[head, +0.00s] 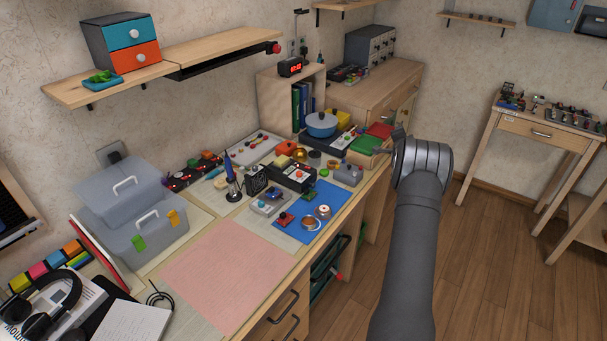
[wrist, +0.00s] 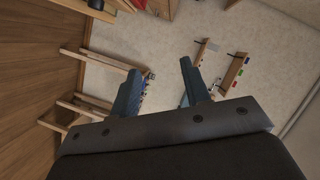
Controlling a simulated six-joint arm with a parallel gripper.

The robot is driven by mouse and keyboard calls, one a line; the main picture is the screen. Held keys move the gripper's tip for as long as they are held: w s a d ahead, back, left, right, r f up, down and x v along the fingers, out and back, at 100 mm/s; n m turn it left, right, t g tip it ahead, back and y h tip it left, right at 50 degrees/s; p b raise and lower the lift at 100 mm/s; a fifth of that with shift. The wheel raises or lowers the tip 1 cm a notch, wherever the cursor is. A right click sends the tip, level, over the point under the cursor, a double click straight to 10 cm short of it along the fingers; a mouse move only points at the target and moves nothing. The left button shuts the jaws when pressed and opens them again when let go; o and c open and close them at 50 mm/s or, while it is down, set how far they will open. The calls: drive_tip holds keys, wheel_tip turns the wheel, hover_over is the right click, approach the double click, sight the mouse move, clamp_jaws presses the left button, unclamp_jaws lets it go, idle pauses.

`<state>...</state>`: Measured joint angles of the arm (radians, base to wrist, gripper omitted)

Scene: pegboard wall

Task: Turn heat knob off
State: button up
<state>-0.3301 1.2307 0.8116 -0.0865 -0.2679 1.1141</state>
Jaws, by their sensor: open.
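A blue pot (head: 321,124) sits on a dark hot plate (head: 343,145) at the far end of the workbench in the head view. The hot plate has a light front panel with small controls. The heat knob cannot be made out for certain at this size. My gripper (wrist: 160,66) is open and empty in the wrist view, its two fingers well apart. It faces the far wall and a small side table, away from the workbench. In the head view my arm rises right of the bench, and its end hides the gripper fingers.
A black box (head: 292,177) with controls, a grey box (head: 270,203) and a blue mat (head: 318,222) with mugs crowd the bench in front of the hot plate. A pink mat (head: 228,268) lies clear nearer. Open floor (head: 490,250) lies right of my arm.

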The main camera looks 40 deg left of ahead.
drive_tip(key=s+d+f+m+g+h, duration=0.1)
drive_tip(key=s+d+f+m+g, duration=0.1)
drive_tip(key=s+f+m+g, duration=0.45)
drive_tip(key=m+g+y, duration=0.5)
drive_tip(key=g+y, duration=0.2)
drive_tip(key=y, duration=0.2)
approach(300, 173)
drive_tip(key=x, duration=0.8)
drive_tip(key=shift+a+f, duration=0.1)
drive_tip(key=shift+c, duration=0.4)
clamp_jaws()
